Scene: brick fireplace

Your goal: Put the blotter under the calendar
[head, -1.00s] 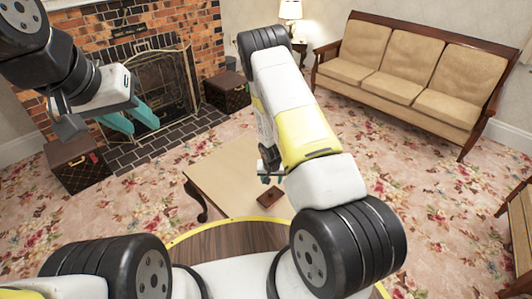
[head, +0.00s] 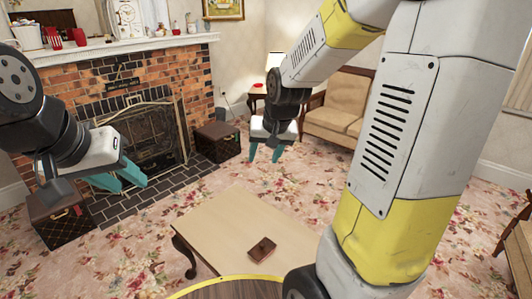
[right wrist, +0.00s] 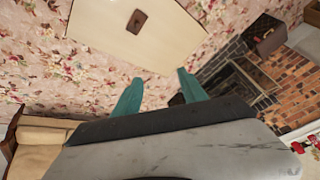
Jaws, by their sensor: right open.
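The blotter (head: 262,249), a small dark brown block with a knob on top, lies on the pale low table (head: 218,222). It also shows in the right wrist view (right wrist: 136,21), near the top. A pale sheet (head: 128,18) on the wall above the mantel looks like the calendar; its print is too small to read. My right gripper (head: 265,160) is open and empty, raised beyond the table and apart from the blotter; its teal fingers show in the right wrist view (right wrist: 160,76). My left gripper (head: 133,187) is open and empty in front of the fireplace.
The white mantel (head: 130,46) over the brick fireplace holds several small items, including red ones and a white pot (head: 27,36). Brown trunks (head: 218,142) flank the hearth. A sofa (head: 330,118) stands at the back right. Most of the tabletop is bare.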

